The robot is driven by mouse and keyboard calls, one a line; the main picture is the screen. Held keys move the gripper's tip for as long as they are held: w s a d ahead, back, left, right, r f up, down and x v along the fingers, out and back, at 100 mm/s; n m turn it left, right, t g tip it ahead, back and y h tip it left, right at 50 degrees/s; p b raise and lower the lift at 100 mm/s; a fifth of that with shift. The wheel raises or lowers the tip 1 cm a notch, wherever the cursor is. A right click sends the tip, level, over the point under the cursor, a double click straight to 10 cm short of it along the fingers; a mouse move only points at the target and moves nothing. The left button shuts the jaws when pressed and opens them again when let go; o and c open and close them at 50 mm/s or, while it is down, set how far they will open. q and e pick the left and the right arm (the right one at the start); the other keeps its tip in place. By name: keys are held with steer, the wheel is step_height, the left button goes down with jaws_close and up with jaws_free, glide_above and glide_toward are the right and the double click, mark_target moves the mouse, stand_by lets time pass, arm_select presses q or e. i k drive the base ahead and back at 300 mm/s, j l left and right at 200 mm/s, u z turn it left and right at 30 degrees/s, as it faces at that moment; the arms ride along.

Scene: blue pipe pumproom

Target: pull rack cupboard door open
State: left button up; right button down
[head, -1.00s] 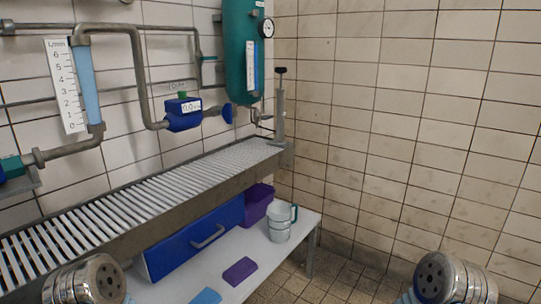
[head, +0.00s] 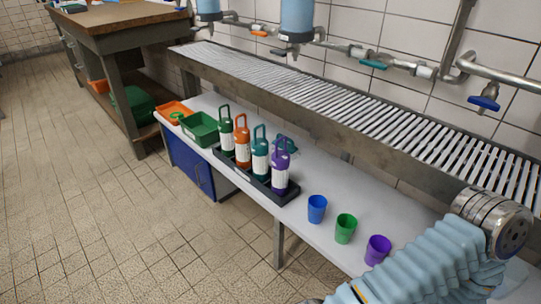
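A blue cupboard (head: 184,160) stands under the left end of the long white shelf below the slatted metal rack. Its front bears a light handle (head: 203,181), and its door looks shut. I cannot tell whether this is the cupboard that the task names. Neither gripper shows in the head view. Only part of my own arm shows at the lower right, far from the cupboard.
The white shelf (head: 255,205) carries a black tray (head: 262,190) of several bottles, a green bin (head: 200,130), an orange tray (head: 172,110) and blue (head: 317,209), green (head: 345,228) and purple (head: 377,250) cups. A wooden bench (head: 120,16) stands at the back left. Tiled floor at left is free.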

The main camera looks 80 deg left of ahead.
mark_target(185, 161)
steer(key=u, duration=3.55)
steer(key=i+j, duration=0.3)
steer(key=i, duration=0.25)
steer(key=i+j, duration=0.3)
steer(key=i, duration=0.25)
steer(key=i+z, duration=0.1)
steer(key=z, duration=0.4)
steer(key=j+z, duration=0.15)
steer(key=z, duration=0.35)
steer(key=i+j+z, duration=0.1)
steer(key=z, duration=0.4)
